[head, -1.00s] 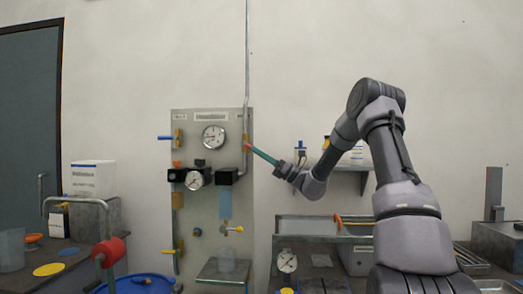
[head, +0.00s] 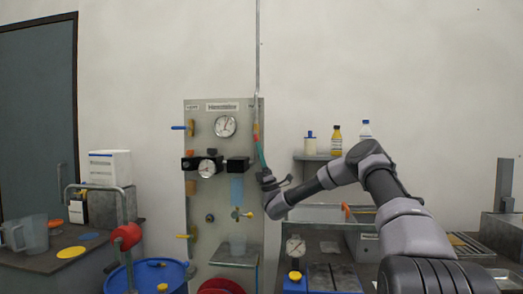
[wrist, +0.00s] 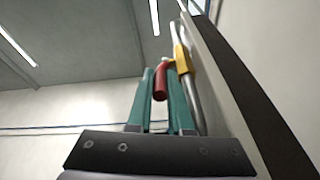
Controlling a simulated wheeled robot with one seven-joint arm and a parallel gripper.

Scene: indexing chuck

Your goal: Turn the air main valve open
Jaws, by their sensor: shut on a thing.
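The air main valve is on the vertical pipe at the right edge of the grey panel. Its yellow body (wrist: 184,60) and red handle (wrist: 160,84) show in the wrist view. In the head view the handle is a small red-orange patch (head: 256,129) beside the pipe. My gripper (head: 259,143) has its teal fingers pointing up along the panel's right edge. In the wrist view the gripper (wrist: 161,74) is shut on the red handle, with a finger on each side. The handle hangs steeply downward, close to the pipe. Its exact angle is hard to tell.
The grey panel (head: 222,150) carries gauges and other small valves with blue and yellow handles. A shelf with bottles (head: 317,157) is on the wall to the right. A blue drum (head: 155,274) and a red hand wheel (head: 126,237) stand at lower left.

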